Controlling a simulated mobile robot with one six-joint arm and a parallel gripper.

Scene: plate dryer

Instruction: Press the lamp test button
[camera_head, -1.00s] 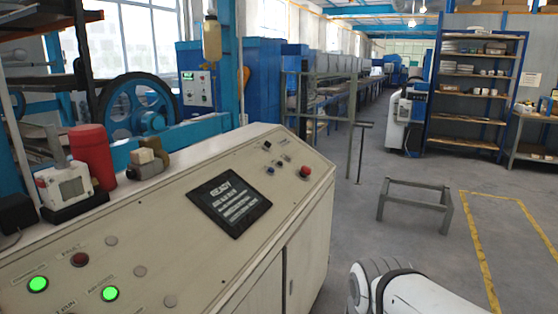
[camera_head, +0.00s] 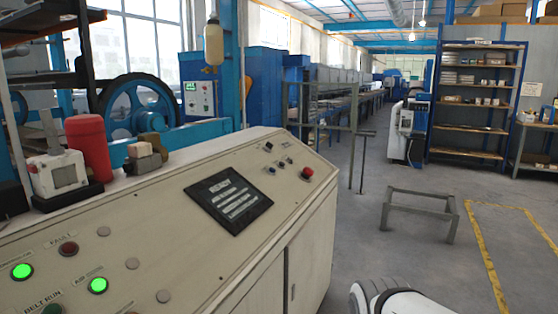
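The cream control console (camera_head: 150,225) fills the left and middle of the view, with a sloped panel. Two green lamps are lit at its lower left, one (camera_head: 22,271) by the left edge and one (camera_head: 98,285) farther right. A dark red lamp (camera_head: 69,249) is between and above them. At the far right end are a red mushroom button (camera_head: 307,173), a black knob (camera_head: 268,147) and small controls (camera_head: 270,170). No lamp test label is legible, so I cannot tell which control it is. Part of my white arm shows at the bottom right; my gripper is out of view.
A dark display (camera_head: 228,200) is set in the panel. A red bottle (camera_head: 92,148) and a small white device (camera_head: 58,173) stand on the console's top ledge. A low grey metal frame (camera_head: 420,205) stands on the floor at right, with clear floor around it.

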